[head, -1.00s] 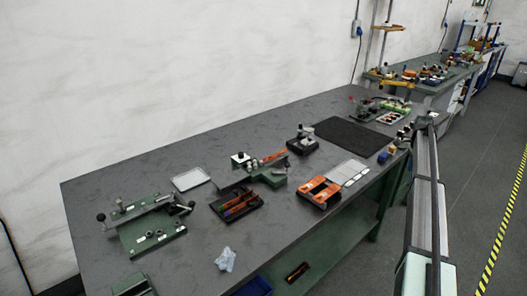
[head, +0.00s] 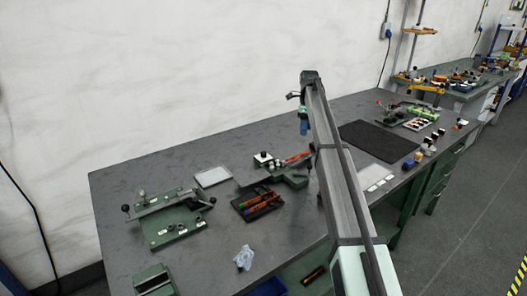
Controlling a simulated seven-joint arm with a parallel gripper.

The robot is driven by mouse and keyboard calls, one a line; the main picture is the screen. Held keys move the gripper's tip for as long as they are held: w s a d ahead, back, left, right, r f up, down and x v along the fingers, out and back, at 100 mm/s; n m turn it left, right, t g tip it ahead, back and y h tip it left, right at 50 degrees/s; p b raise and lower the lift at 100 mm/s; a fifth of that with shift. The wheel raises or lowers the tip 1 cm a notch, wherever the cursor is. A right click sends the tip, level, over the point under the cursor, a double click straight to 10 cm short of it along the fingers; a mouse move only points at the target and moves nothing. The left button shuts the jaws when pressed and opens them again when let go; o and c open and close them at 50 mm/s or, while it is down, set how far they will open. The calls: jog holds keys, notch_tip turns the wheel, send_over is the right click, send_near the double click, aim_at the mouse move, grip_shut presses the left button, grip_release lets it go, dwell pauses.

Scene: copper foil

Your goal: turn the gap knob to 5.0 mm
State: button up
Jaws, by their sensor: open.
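No marking that reads 5.0 mm can be made out, and I cannot tell for sure which part is the gap knob. A green device (head: 292,180) with a flat grey arm stands mid-bench; a white block with a dark knob (head: 263,155) is beside it. At the left, a green base plate (head: 165,238) carries a metal bar with dark ball ends. My gripper (head: 303,131) is small in the head view, at the end of my arm. It is open, above the back of the bench, apart from both devices. My arm hides part of the bench.
A black tray (head: 247,213) of orange and dark pieces sits in front of the mid-bench device. A pale tray (head: 213,177), crumpled pale cloth (head: 243,257) and green block (head: 154,281) lie around it. A dark mat (head: 377,141) lies right of my arm.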

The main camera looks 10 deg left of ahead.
notch_tip(320, 180, up, 3)
send_over(263, 153)
notch_tip(263, 153, down, 14)
jog(key=shift+w+r, duration=0.1)
jog(key=shift+w, duration=0.05)
grip_shut()
dwell(0.6)
